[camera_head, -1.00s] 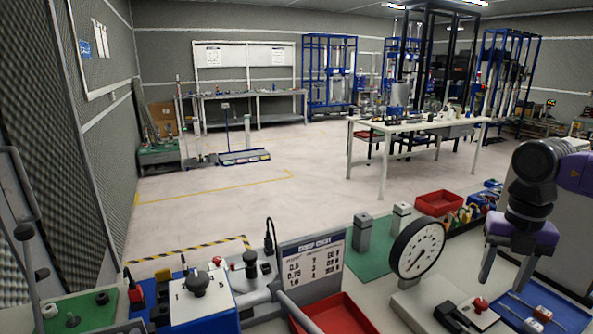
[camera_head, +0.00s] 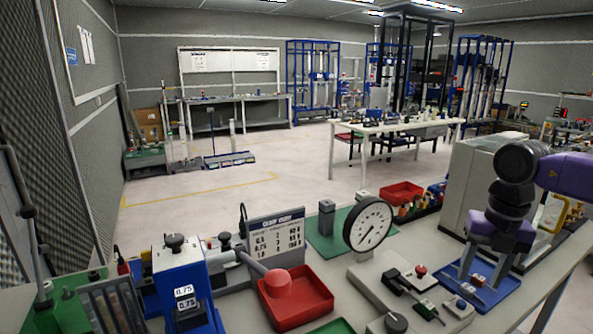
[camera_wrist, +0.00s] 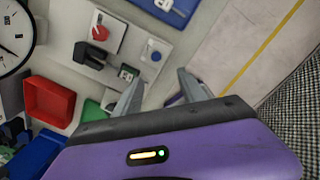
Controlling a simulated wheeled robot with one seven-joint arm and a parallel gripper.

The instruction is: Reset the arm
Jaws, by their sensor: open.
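My purple and black arm enters the head view from the right edge. My gripper (camera_head: 488,262) hangs at its end, pointing down over the right part of the workbench, by a blue tray (camera_head: 482,290) with small red and white parts. In the wrist view, my gripper (camera_wrist: 160,88) shows two grey fingers spread apart with nothing between them. It is open and empty. The bench surface (camera_wrist: 168,28) and the pale floor lie beyond the fingers. Whether the fingertips touch anything in the head view is hard to tell.
The bench holds a dial gauge (camera_head: 368,225), a red tray (camera_head: 300,300), a blue block device (camera_head: 185,290) and a red bin (camera_head: 402,192). A grey-beige box (camera_head: 470,190) stands behind my arm.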

